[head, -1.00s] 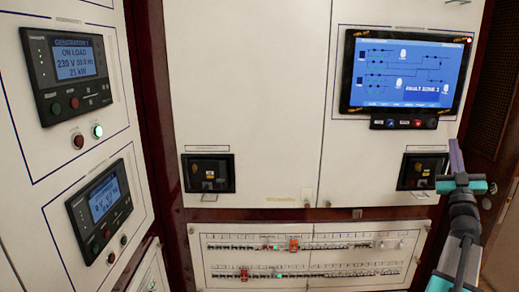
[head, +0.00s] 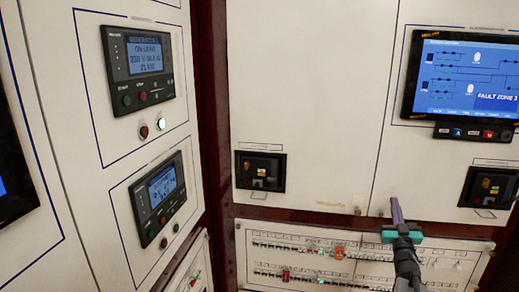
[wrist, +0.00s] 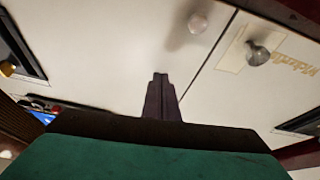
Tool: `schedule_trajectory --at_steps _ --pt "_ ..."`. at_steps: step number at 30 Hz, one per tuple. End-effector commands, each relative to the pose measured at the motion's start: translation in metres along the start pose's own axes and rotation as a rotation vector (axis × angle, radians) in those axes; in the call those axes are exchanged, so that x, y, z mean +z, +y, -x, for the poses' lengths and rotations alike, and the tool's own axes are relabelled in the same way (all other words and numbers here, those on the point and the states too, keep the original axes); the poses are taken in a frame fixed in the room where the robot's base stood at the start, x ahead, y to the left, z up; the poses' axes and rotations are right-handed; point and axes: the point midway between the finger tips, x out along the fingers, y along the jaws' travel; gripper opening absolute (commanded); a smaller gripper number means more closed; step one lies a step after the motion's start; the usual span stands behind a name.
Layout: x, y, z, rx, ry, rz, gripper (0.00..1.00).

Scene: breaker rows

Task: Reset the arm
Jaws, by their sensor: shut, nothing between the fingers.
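My gripper (head: 396,207) is raised in front of the white cabinet doors in the head view, between the two black breaker units and just right of the door seam. Its dark fingers are together and empty, seen from behind. In the wrist view the shut fingers (wrist: 160,82) point at the white panel near the door seam, with nothing held. I cannot tell how far the tips are from the panel. My arm rises from the lower right edge of the head view.
One breaker unit (head: 260,171) is to the left, another (head: 489,187) to the right. Below is a strip of breaker rows (head: 300,262), partly hidden by my arm. A screen (head: 465,75) reads fault zone 3. Generator panels (head: 138,68) line the left wall. A round knob (wrist: 258,54) is near the fingers.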

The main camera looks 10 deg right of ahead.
Motion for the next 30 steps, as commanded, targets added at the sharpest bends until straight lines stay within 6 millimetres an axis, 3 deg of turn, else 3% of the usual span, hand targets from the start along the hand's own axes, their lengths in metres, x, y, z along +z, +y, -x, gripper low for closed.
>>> schedule_trajectory --at_steps 1,8,17,23,30 --pt "0.016 -0.021 0.005 -0.013 -0.030 -0.018 0.00" --pt "0.081 -0.094 0.031 -0.049 -0.175 -0.079 0.00" --pt "0.165 -0.184 0.087 -0.094 -0.404 -0.127 0.00" --pt "0.220 -0.242 0.144 -0.128 -0.586 -0.137 0.00" --pt "0.280 -0.300 0.231 -0.171 -0.829 -0.122 0.00"
